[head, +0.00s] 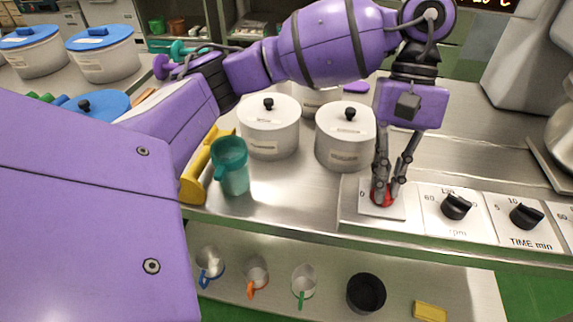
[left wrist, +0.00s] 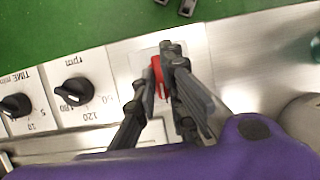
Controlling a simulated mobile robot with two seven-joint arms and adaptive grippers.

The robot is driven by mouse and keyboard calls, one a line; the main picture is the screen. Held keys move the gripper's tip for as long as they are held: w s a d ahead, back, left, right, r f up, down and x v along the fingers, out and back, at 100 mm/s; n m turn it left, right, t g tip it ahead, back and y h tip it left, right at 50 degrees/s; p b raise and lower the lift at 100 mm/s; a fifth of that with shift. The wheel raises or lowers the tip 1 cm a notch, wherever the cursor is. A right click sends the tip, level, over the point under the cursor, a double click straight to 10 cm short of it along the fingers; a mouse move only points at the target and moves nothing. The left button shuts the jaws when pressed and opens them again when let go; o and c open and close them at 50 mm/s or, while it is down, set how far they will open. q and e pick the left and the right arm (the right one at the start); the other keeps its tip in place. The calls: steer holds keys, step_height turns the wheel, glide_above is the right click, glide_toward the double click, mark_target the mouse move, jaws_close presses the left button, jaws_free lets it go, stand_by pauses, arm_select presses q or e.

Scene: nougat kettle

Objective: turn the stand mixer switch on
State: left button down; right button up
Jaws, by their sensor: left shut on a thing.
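The red switch (head: 381,195) sits on a white plate at the left end of the control panel (head: 425,233), with a "0" mark at its left. My left gripper (head: 383,190) points down over it, fingers around the red switch and shut on it. In the left wrist view the red switch (left wrist: 158,76) shows between the fingers of my left gripper (left wrist: 163,72), which partly hide it. The stand mixer (head: 525,60) stands at the right, only partly in view. My right gripper is not in view.
Black rpm (head: 456,206) and time (head: 525,215) knobs sit right of the switch. Lidded white pots (head: 269,130) (head: 345,140) and a teal jug (head: 232,170) stand to the left on the steel counter. A lower shelf holds several cups and a black pot (head: 366,293).

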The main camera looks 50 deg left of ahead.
arm_select(q)
steer(key=c, duration=1.8)
jaws_free()
steer(key=shift+r, duration=0.1)
steer(key=v, duration=1.2)
steer(key=shift+d, duration=0.1)
